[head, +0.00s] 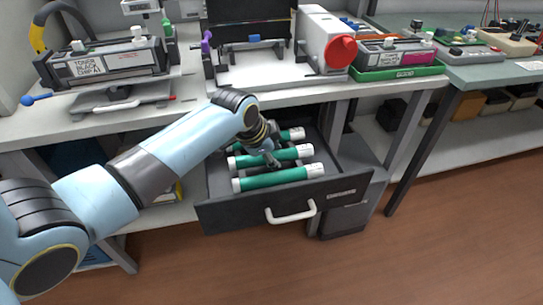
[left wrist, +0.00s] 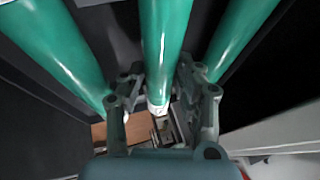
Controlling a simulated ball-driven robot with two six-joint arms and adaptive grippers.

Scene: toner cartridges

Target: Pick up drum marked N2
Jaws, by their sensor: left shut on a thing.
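Three green drums with white ends lie side by side in an open dark drawer (head: 220,216). They are the near drum (head: 285,177), the middle drum (head: 290,153) and the far drum (head: 291,135). Their end markings are too small to read, so I cannot tell which is N2. My left gripper (head: 271,160) reaches down over the middle drum and is shut on it. In the left wrist view the middle drum (left wrist: 165,40) runs between the fingers (left wrist: 162,98), with a green drum on each side. My right gripper is not in view.
The workbench (head: 185,104) stands above and behind the drawer, its edge close to my left arm. A toner unit (head: 105,62), a white machine with a red knob (head: 325,45) and a green tray (head: 400,73) stand on it. Open floor lies in front of the drawer.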

